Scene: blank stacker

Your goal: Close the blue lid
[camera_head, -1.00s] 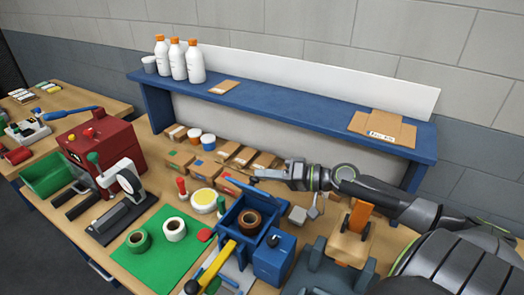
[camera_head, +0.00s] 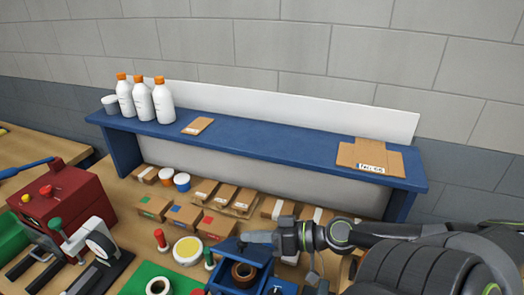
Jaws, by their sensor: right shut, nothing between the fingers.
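The blue box (camera_head: 262,284) stands at the bottom centre of the picture, with a roll of brown tape (camera_head: 243,273) in it. Its top is at least partly open, as the tape shows from above. A blue panel, seemingly the blue lid (camera_head: 228,251), stands along the far side of the box; its exact tilt is hard to tell. My right gripper (camera_head: 245,239) reaches in from the right, at the upper edge of this panel. It is shut and empty; whether it touches the panel is unclear. My left gripper is out of view.
A blue shelf (camera_head: 270,146) runs behind, carrying white bottles (camera_head: 142,101) and flat cardboard (camera_head: 368,157). Several small cartons (camera_head: 185,215) lie under it.

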